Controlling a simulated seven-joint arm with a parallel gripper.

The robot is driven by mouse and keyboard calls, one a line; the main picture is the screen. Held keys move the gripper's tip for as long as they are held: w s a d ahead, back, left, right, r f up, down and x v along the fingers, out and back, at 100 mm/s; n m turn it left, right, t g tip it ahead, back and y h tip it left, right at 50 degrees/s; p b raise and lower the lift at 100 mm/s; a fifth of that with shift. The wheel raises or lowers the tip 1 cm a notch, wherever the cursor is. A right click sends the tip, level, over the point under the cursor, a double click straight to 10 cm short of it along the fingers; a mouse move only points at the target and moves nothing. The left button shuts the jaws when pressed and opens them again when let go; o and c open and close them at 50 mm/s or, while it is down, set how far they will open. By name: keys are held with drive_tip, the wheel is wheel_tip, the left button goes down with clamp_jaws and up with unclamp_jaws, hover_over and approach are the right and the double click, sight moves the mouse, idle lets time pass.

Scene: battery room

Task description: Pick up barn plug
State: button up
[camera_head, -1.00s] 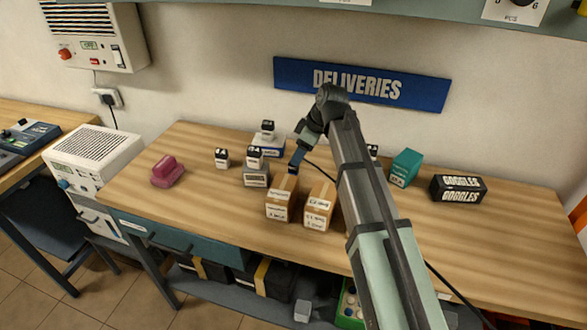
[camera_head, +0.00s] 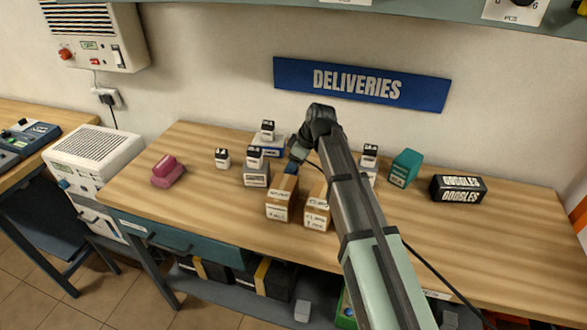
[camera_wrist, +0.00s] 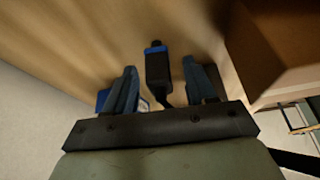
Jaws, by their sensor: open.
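The plug (camera_wrist: 157,68), which I take to be the barn plug, is a black body with a blue band and a short dark cable end. It shows in the wrist view between the two blue fingers of my gripper (camera_wrist: 159,66). The fingers are apart, with a visible gap on each side of the plug. In the head view my gripper (camera_head: 291,168) is low behind two brown cartons. The plug cannot be made out there; the cartons and my arm block that spot.
Two brown cartons (camera_head: 281,199) stand just in front of my gripper. Small labelled boxes (camera_head: 256,175) with black-topped bottles are close on its left. A teal box (camera_head: 405,168) and a black goggles box (camera_head: 459,189) stand right. A pink object (camera_head: 167,171) lies left, with bare wood (camera_head: 205,195) beside it.

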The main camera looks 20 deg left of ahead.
drive_tip(key=shift+c, duration=0.2)
clamp_jaws()
drive_tip(key=shift+r, duration=0.1)
